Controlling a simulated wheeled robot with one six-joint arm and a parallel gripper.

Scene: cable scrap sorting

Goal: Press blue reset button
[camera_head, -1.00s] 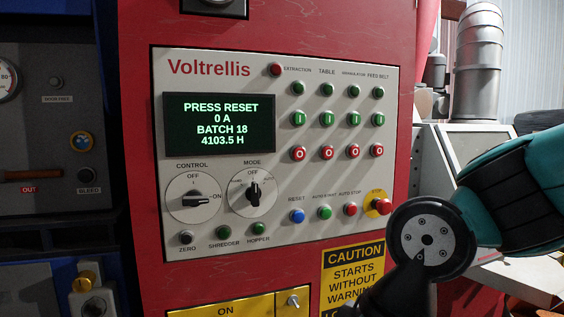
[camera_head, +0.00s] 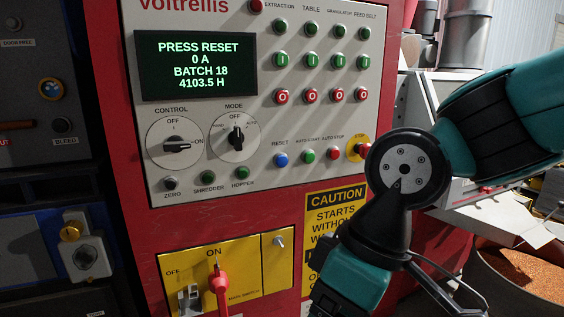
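The blue reset button (camera_head: 281,160) sits in the lower middle of the pale control panel (camera_head: 262,120), under the label RESET. It is the leftmost of a row with a green and a red button. The screen (camera_head: 195,64) reads PRESS RESET, 0 A, BATCH 18, 4103.5 H. My arm reaches in from the right, and its dark and teal links cover part of the caution sign and come close to the yellow-ringed stop button. My gripper is below the picture or hidden, so its fingers do not show.
The yellow-ringed red stop button (camera_head: 360,149) is right of the reset row, close to my arm. Below are a yellow main switch plate (camera_head: 243,284) with a red handle (camera_head: 219,284) and a caution sign (camera_head: 333,197). A bin of orange granules (camera_head: 525,272) stands at the lower right.

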